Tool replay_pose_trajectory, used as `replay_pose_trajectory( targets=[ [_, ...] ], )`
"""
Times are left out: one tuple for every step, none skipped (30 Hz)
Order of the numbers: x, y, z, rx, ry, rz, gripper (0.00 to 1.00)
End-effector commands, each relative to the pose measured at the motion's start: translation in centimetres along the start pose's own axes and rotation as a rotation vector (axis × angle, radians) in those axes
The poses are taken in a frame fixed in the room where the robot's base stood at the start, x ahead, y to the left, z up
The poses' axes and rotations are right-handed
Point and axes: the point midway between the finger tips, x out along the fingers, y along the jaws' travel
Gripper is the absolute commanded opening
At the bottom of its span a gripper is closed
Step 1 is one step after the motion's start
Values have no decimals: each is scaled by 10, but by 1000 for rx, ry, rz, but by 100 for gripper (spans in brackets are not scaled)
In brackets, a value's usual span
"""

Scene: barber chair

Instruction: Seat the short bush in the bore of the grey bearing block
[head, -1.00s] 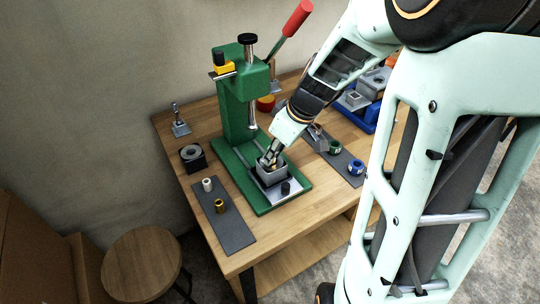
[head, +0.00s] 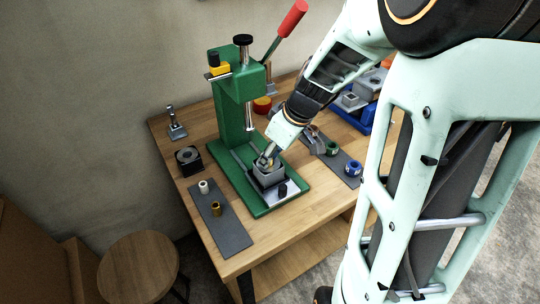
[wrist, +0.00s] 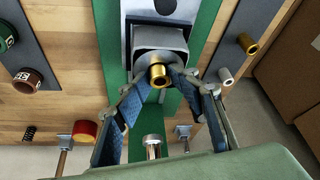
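The grey bearing block (head: 268,176) sits on the plate of the green press; it also shows in the wrist view (wrist: 155,42). My gripper (head: 268,161) is over the block, and its blue-padded fingers (wrist: 158,82) close on both sides of a brass-coloured bush (wrist: 158,75). The bush is at the block's near face in the wrist view, with its hollow end facing the camera. The fingers and bush hide the bore, so I cannot tell whether the bush is in it. Another brass bush (head: 216,209) and a white bush (head: 203,187) stand on the left mat.
The green press (head: 237,110) rises behind the block, with its ram (head: 249,117) close to my gripper and a red-handled lever (head: 289,22) above. Green (head: 333,148) and blue (head: 353,167) rings stand on the right mat.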

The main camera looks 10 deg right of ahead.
Motion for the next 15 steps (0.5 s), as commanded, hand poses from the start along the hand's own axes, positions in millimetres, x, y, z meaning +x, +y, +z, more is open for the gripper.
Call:
replay_pose_trajectory(
  targets=[
    [2, -2, 3, 1, -6, -6, 34],
    [1, -2, 3, 1, -6, -6, 34],
    [0, -2, 3, 1, -6, -6, 34],
    [0, -2, 2, 2, -6, -6, 34],
    [-2, -2, 2, 2, -6, -6, 34],
    [-4, -2, 1, 2, -6, -6, 34],
    [-6, -2, 0, 2, -6, -6, 34],
    [-9, -1, -1, 2, -5, -5, 34],
    [-20, 0, -2, 2, -4, -1, 34],
    [-27, 0, -2, 2, -3, 1, 34],
    [-35, 0, -2, 2, -2, 1, 34],
    [-45, 0, -3, 2, -2, 1, 34],
    [-52, 1, -3, 2, -2, 2, 34],
    [-60, 0, -3, 1, -2, 1, 34],
    [-69, 0, -4, 1, -1, 2, 34]
  ],
)
